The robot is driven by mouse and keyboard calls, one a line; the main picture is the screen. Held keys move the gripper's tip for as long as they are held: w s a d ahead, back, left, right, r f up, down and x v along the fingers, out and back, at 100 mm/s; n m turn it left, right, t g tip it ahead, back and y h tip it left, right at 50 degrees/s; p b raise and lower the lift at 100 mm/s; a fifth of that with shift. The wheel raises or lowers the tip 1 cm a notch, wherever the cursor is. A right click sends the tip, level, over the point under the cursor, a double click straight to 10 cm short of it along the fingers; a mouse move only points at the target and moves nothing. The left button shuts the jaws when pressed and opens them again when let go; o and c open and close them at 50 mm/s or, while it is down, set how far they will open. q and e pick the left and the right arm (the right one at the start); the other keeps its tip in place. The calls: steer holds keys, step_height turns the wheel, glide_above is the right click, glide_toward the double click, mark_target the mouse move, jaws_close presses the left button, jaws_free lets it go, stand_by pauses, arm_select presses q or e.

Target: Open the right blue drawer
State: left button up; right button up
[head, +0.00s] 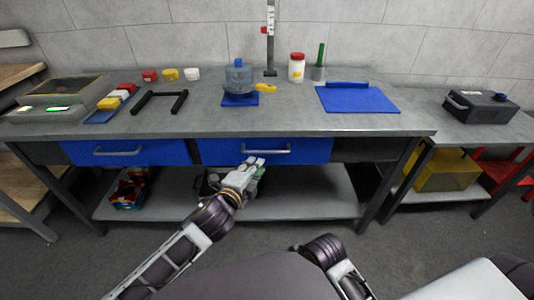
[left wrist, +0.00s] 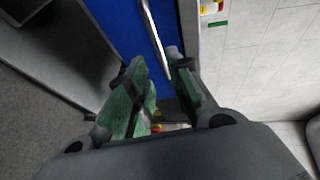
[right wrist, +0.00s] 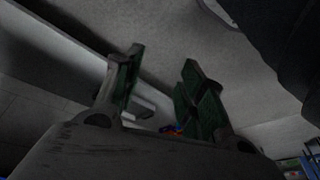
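The right blue drawer (head: 310,152) sits under the workbench top and looks closed. Its grey bar handle (head: 266,151) runs across its front. My left gripper (head: 255,163) is just below and in front of the handle, towards its left end. In the left wrist view the handle (left wrist: 154,30) runs down to the space between the parted fingertips (left wrist: 157,60). I cannot tell whether the fingers touch it. My right gripper (right wrist: 161,55) is open and empty in the right wrist view, away from the drawer. Its fingers do not show in the head view.
The left blue drawer (head: 125,158) is beside it, also closed. The bench top (head: 210,120) holds a blue mat (head: 357,98), a black frame and several small items. A lower shelf (head: 300,200) lies below the drawers. The floor in front is clear.

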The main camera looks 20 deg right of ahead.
mark_target(266, 153)
arm_select(q)
steer(key=b+x, duration=0.1)
steer(key=x, duration=0.4)
steer(key=shift+w+d, duration=0.1)
steer(key=shift+b+x, duration=0.8)
steer(key=shift+x, duration=1.15)
steer(key=shift+w+d+f, duration=0.15)
steer(key=shift+w, duration=0.1)
steer(key=shift+w+d, duration=0.3)
steer(key=shift+w, duration=0.05)
steer(key=shift+c, duration=0.4)
jaws_close()
arm_select(e)
step_height(266, 153, down, 6)
steer(key=w+a+t+y, duration=0.1)
steer(key=a, duration=0.1)
